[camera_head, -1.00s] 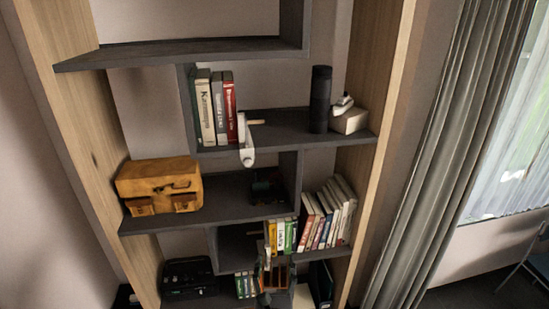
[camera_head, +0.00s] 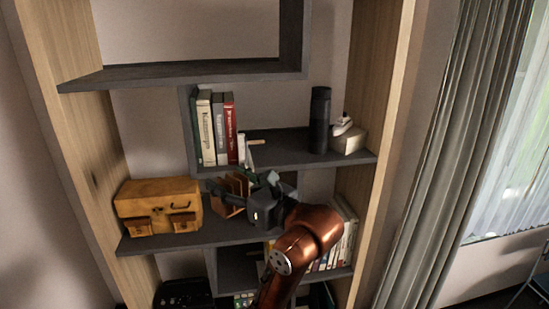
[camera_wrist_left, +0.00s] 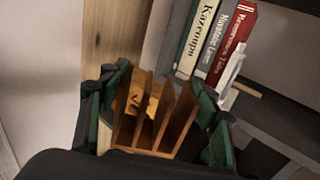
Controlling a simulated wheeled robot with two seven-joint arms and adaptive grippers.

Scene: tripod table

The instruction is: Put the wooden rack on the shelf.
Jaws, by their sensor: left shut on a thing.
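The wooden rack (camera_head: 232,188) is small and slatted. It is at the middle shelf (camera_head: 195,238), to the right of the yellow-brown case. My left gripper (camera_head: 250,193) is right of the rack, at the end of my copper arm. In the left wrist view its green-padded fingers (camera_wrist_left: 160,125) stand on both sides of the rack (camera_wrist_left: 160,112), shut on it, with the slats pointing away. I cannot tell whether the rack touches the shelf board. My right gripper is not in view.
The case (camera_head: 158,206) stands close on the left. Upright books (camera_head: 215,130), a dark cylinder (camera_head: 320,120) and a white object on a pale box (camera_head: 347,138) are on the shelf above. More books (camera_head: 345,240) stand lower right, partly behind my arm.

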